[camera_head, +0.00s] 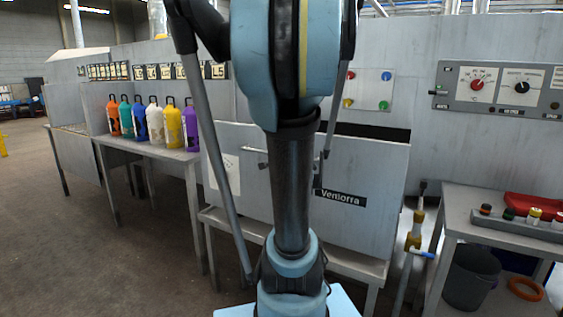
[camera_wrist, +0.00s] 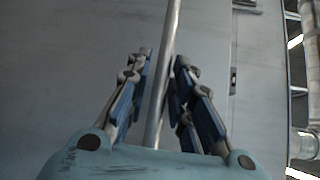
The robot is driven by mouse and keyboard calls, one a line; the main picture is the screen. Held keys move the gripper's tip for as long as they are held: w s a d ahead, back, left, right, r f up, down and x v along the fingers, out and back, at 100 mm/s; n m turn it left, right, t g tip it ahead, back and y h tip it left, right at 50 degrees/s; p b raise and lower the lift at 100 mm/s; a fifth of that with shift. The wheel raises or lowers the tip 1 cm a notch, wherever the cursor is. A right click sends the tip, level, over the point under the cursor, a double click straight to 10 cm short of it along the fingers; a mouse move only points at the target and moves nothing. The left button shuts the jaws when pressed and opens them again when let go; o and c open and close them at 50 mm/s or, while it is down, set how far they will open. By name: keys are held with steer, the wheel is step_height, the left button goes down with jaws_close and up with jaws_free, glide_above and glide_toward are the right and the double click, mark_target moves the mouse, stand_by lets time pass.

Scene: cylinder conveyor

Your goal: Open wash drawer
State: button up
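The wash drawer (camera_head: 364,172) is a grey metal front panel with a "Ventorra" label, behind my arm in the head view. It looks shut. The ends of its horizontal metal handle (camera_head: 254,151) show on either side of my arm, which hides the middle. In the wrist view a metal bar (camera_wrist: 170,35), apparently this handle, runs between the two blue-padded fingers of my gripper (camera_wrist: 163,72). The fingers are apart, one on each side of the bar, with narrow gaps visible. Whether the bar lies fully between the pads in depth is unclear. The head view hides my gripper.
Several coloured bottles (camera_head: 154,122) stand on a side table at left. A control panel with dials (camera_head: 499,87) is at right, above a table with a red tray (camera_head: 535,205). A dark bucket (camera_head: 470,277) and a stand with a yellow part (camera_head: 415,230) are below.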

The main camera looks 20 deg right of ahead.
steer(key=s+r, duration=0.1)
steer(key=s, duration=0.9)
stand_by(0.7)
steer(key=shift+a+r, duration=0.1)
steer(key=s+a+f+n+g+y, duration=0.2)
steer(key=s+a+f+n+g, duration=0.15)
steer(key=a+f+n, duration=0.25)
steer(key=s+a+f+n+g+y, duration=0.2)
steer(key=s+a+f+n+g, duration=0.15)
steer(key=a+f+n, duration=0.25)
steer(key=s+d+f+n+g+h, duration=0.3)
steer(key=s+f+n+g, duration=0.4)
steer(key=s, duration=0.3)
steer(key=shift+s+d+n+h, duration=0.25)
steer(key=shift+d+n+h, duration=0.15)
